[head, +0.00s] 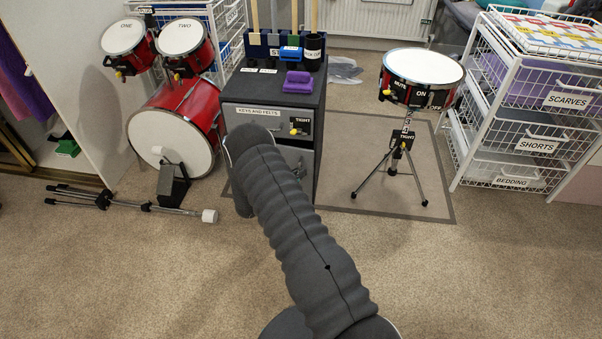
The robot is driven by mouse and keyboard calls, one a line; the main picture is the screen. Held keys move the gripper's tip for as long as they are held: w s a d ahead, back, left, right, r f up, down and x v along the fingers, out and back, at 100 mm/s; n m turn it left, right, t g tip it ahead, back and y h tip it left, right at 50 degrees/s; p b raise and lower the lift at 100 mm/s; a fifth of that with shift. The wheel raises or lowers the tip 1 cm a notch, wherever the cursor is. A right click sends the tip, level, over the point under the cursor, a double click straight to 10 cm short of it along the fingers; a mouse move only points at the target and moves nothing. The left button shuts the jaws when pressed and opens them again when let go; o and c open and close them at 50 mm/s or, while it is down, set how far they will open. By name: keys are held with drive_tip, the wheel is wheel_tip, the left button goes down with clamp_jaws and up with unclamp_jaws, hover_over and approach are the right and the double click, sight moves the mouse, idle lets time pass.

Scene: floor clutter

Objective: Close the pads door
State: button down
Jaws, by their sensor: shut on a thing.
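A dark cabinet (318,97) stands at the back, left of centre. Its upper front is a drawer labelled KEYS AND FELTS (243,121), with a small yellow-marked fitting at its right. Below it, part of a grey lower front (300,158) shows to the right of my arm; it looks like the pads door. Its label and most of its face are hidden, and I cannot tell how far it stands open. My dark ribbed arm reaches from the bottom up to the cabinet front. My gripper is hidden behind the arm.
Red drums (178,122) and a stand lying on the carpet (130,202) are at left. A snare drum (421,80) on a tripod stands at right, beside a white wire basket rack (468,110). A purple block (298,80) sits on the cabinet. The front carpet is clear.

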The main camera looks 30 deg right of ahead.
sight(305, 166)
drive_tip(key=shift+w+d+f+b, duration=0.2)
drive_tip(key=shift+w+d+b, duration=0.75)
drive_tip(key=shift+d+b, duration=0.25)
drive_tip(key=shift+r+p, duration=0.2)
drive_tip(key=shift+p, duration=0.1)
drive_tip(key=c, duration=1.2)
unclamp_jaws()
drive_tip(key=shift+a, duration=0.1)
drive_tip(key=shift+a, duration=0.2)
drive_tip(key=v, duration=1.1)
drive_tip(key=shift+a, duration=0.3)
drive_tip(key=shift+s, duration=0.1)
